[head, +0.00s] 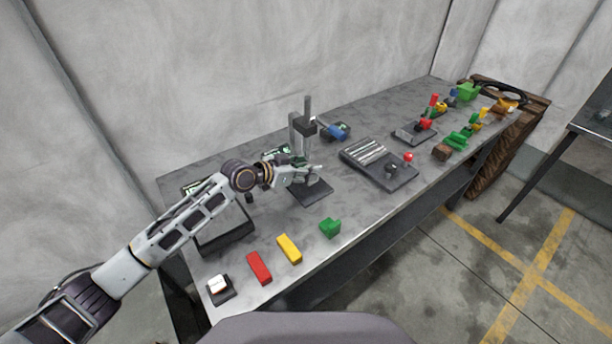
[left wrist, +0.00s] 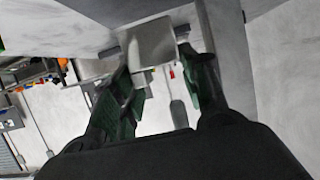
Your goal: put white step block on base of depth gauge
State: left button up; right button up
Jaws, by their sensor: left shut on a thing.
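The depth gauge (head: 307,115) stands on the table, with a grey column, a blue-ended handle and a dark flat base (head: 319,192). My left gripper (head: 308,172) is at the gauge, above the base and in front of the column. In the left wrist view the white step block (left wrist: 152,42) is between the two dark green fingers of my left gripper, which is shut on it. In the head view the block is small and mostly merges with the fingers. I cannot tell its exact gap to the base. My right gripper is not in view.
On the grey table (head: 287,218), green (head: 330,228), yellow (head: 289,248) and red (head: 259,268) blocks lie near the front edge. A dark holder with a white top (head: 219,287) is at the near end. A grey console (head: 378,163) stands right of the gauge.

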pick_arm(q)
notch_tip(320, 180, down, 2)
jog(key=shift+f, duration=0.4)
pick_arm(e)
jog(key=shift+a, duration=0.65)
pick_arm(q)
jog(key=shift+f, duration=0.15)
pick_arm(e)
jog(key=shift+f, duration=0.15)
pick_arm(q)
jog(key=o, duration=0.9)
jog(key=shift+f, duration=0.1)
jog(key=shift+o, duration=0.6)
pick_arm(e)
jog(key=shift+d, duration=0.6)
